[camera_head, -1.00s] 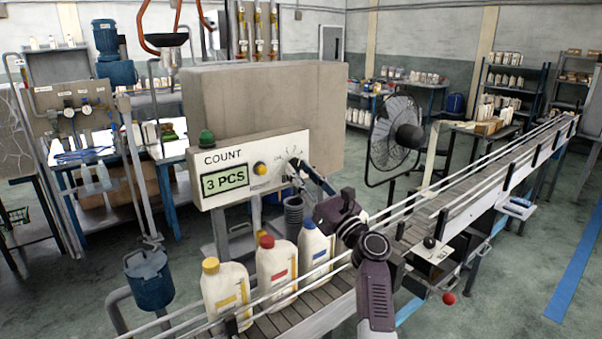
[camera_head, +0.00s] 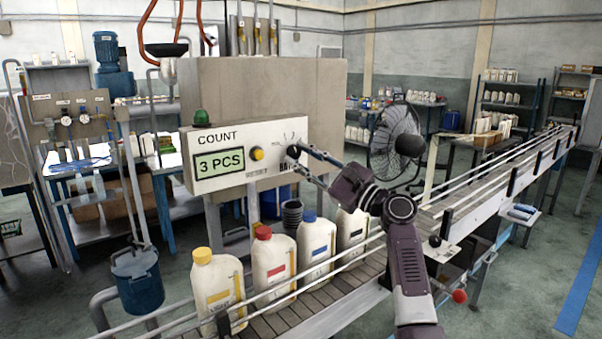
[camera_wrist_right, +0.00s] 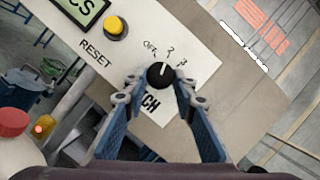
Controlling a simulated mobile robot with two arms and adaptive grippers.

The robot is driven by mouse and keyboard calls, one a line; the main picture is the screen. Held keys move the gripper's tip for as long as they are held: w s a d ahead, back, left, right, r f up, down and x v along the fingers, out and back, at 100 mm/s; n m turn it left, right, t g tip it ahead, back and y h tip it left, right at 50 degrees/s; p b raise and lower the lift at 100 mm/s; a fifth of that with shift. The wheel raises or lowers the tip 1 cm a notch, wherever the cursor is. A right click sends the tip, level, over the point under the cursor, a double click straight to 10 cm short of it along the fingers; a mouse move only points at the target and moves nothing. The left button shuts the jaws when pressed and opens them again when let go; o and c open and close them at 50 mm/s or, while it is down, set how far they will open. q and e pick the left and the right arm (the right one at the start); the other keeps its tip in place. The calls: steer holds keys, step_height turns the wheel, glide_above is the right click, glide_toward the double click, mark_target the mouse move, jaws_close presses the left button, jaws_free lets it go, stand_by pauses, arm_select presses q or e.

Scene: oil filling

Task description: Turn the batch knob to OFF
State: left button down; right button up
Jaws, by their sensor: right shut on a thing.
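The batch knob (camera_wrist_right: 160,75) is a round black dial with a white pointer mark on the light control panel. In the right wrist view its mark points up and slightly right, about at the "2", with OFF to the left and 3 to the right. My right gripper (camera_wrist_right: 158,80) is shut on the knob, one fingertip on either side. In the head view the right gripper (camera_head: 305,160) reaches the panel's right end from the lower right and partly covers the knob and its lettering. My left gripper is not in view.
Several bottles stand on the conveyor (camera_head: 300,315) below, including a red-capped one (camera_head: 273,270). A fan (camera_head: 392,135) stands behind my right arm.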

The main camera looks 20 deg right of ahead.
steer(key=shift+d+f+n+g+b, duration=0.1)
steer(key=shift+n+g+b, duration=0.4)
steer(key=shift+n, duration=0.7)
steer(key=shift+n+g+y+b, duration=0.3)
steer(key=shift+n+g+b, duration=0.1)
steer(key=shift+n, duration=0.7)
steer(key=shift+r+n+g, duration=0.3)
steer(key=shift+n+g, duration=0.1)
steer(key=shift+n, duration=0.5)
steer(key=shift+n+g, duration=0.5)
steer(key=shift+n, duration=1.1)
steer(key=o, duration=1.2)
steer(key=shift+r, duration=0.15)
steer(key=shift+c, duration=0.2)
steer(key=shift+d, duration=0.1)
steer(key=r+v, duration=0.1)
steer(key=v, duration=1.1)
steer(key=shift+f, duration=0.4)
